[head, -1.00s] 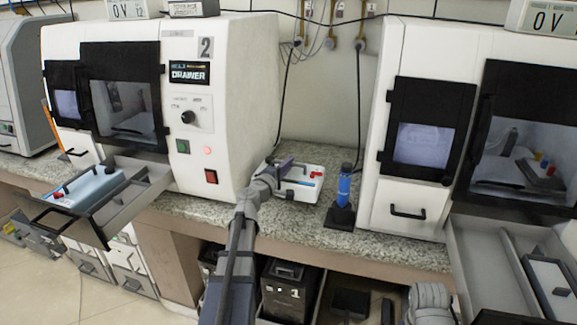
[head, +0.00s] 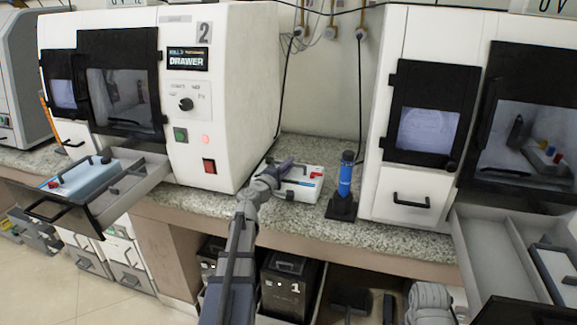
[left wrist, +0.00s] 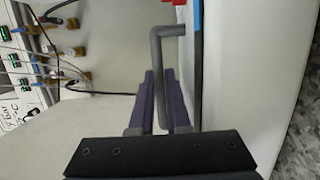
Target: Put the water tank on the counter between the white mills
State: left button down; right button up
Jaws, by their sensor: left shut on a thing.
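The water tank (head: 303,184) is a white box with a red cap and blue and red marks. It is at the counter (head: 250,205) in the gap between the left white mill (head: 240,110) and the right white mill (head: 385,200). My left gripper (head: 285,166) is shut on its handle. In the left wrist view the purple fingers (left wrist: 159,95) sit around the grey handle (left wrist: 167,32), beside the tank's white side. The tank looks roughly level; I cannot tell whether its base touches the counter.
A blue bottle on a black stand (head: 343,185) stands close to the tank's right. The left mill's open drawer (head: 150,182) and the right mill's open drawer (head: 485,245) stick out in front. Black boxes (head: 285,290) stand under the counter.

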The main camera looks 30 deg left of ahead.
pick_arm(q)
jog(key=shift+f, duration=0.15)
jog(key=c, duration=1.3)
grip_release()
jog(key=o, duration=0.4)
jog(key=shift+r, duration=0.3)
jog(key=s, duration=1.2)
jog(key=shift+f, duration=0.15)
